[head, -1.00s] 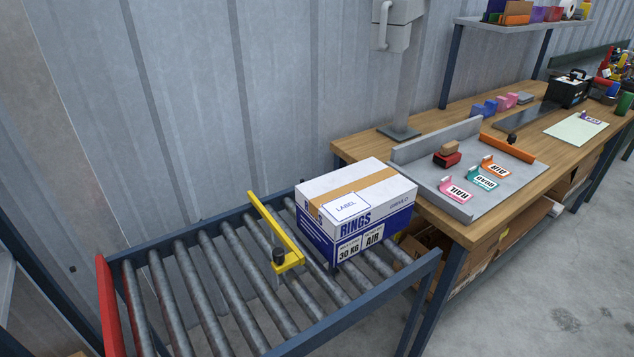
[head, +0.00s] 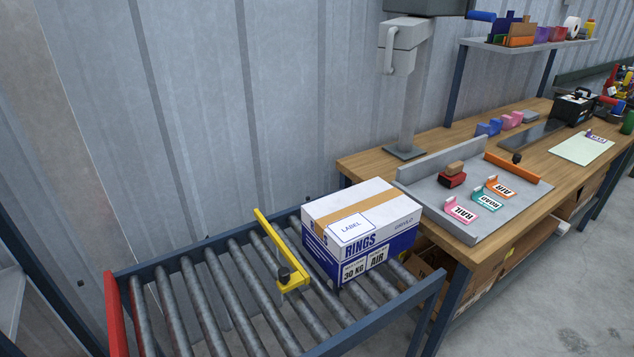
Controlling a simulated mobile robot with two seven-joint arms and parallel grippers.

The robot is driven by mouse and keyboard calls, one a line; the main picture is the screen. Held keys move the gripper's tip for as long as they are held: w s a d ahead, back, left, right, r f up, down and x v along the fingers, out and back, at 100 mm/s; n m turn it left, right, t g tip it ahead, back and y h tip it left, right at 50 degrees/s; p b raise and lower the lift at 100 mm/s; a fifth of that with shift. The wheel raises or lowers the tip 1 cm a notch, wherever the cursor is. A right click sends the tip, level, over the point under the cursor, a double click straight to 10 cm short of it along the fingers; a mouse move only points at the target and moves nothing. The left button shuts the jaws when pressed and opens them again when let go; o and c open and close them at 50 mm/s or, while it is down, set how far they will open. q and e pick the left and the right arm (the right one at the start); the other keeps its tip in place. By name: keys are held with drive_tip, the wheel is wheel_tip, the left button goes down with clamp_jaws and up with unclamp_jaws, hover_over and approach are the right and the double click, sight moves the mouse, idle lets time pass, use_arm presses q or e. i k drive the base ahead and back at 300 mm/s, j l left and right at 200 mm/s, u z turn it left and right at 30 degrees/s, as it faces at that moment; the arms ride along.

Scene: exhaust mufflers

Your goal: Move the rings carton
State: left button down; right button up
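The rings carton (head: 362,225) is a white and blue box with a tan tape strip and a white label on top. Its front reads RINGS, 30 KG and AIR. It sits upright on the right end of the roller conveyor (head: 215,283), beside the wooden workbench (head: 374,166). A yellow stop bar (head: 278,250) with a black knob lies across the rollers just left of the carton. Neither of my grippers shows in the head view.
On the bench a grey tray (head: 431,198) holds RAIL, ROAD and AIR tags and a red stamp-like block (head: 453,179). A grey post (head: 410,110) stands behind it. A red end bar (head: 115,315) closes the conveyor's left end. The left rollers are clear.

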sight(350, 232)
drive_tip(key=l+u, duration=0.1)
drive_tip(key=u, duration=0.3)
drive_tip(key=l+u, duration=0.1)
drive_tip(key=u, duration=0.25)
drive_tip(key=l+u, duration=0.1)
drive_tip(key=u, duration=0.3)
drive_tip(key=l+u, duration=0.35)
drive_tip(key=k+l+u, duration=0.15)
drive_tip(key=l+u, duration=0.2)
drive_tip(key=l, duration=0.15)
drive_tip(key=k+l+u, duration=0.1)
drive_tip(key=l, duration=0.2)
drive_tip(key=k+l+u, duration=0.1)
drive_tip(key=l, duration=0.2)
drive_tip(key=k+l+u, duration=0.1)
drive_tip(key=l, duration=0.2)
